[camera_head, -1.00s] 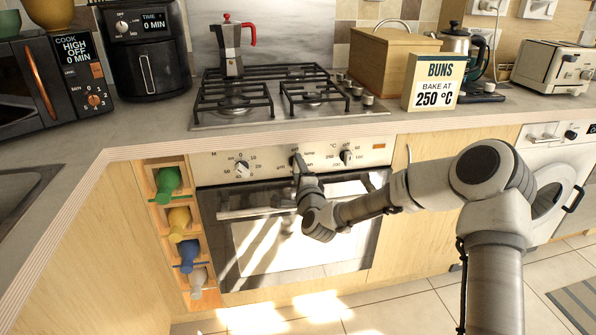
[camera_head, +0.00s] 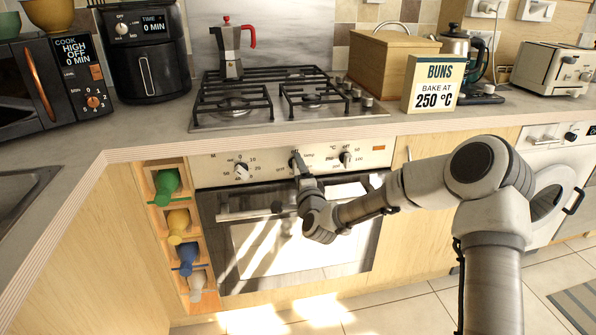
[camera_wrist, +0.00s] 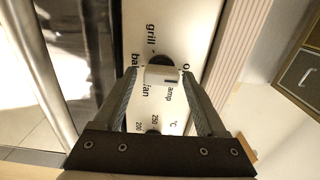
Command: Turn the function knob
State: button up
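The function knob (camera_wrist: 160,73) is on the oven's pale control panel (camera_head: 270,160), between the timer knob (camera_head: 242,169) and the temperature knob (camera_head: 346,158). In the wrist view, printed words such as "grill", "fan" and "lamp" surround it. My gripper (camera_wrist: 158,71) has its fingertips on either side of this knob. The fingers stand apart, and a narrow gap shows on the left of the knob; contact on the right is unclear. In the head view my gripper (camera_head: 297,162) covers most of the knob. Its exact setting cannot be read.
The oven door handle (camera_head: 245,213) runs below the panel. The worktop edge (camera_head: 240,143) juts out above it. A hob (camera_head: 285,95) with a moka pot (camera_head: 232,52) is above. A sign (camera_head: 434,84) reads "BUNS, bake at 250 °C". A bottle rack (camera_head: 163,222) is at left.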

jog(key=shift+o, duration=0.3)
jog(key=shift+a, duration=0.1)
jog(key=shift+s, duration=0.25)
jog(key=p+v, duration=0.3)
jog(key=v, duration=1.4)
jog(key=shift+r, duration=0.2)
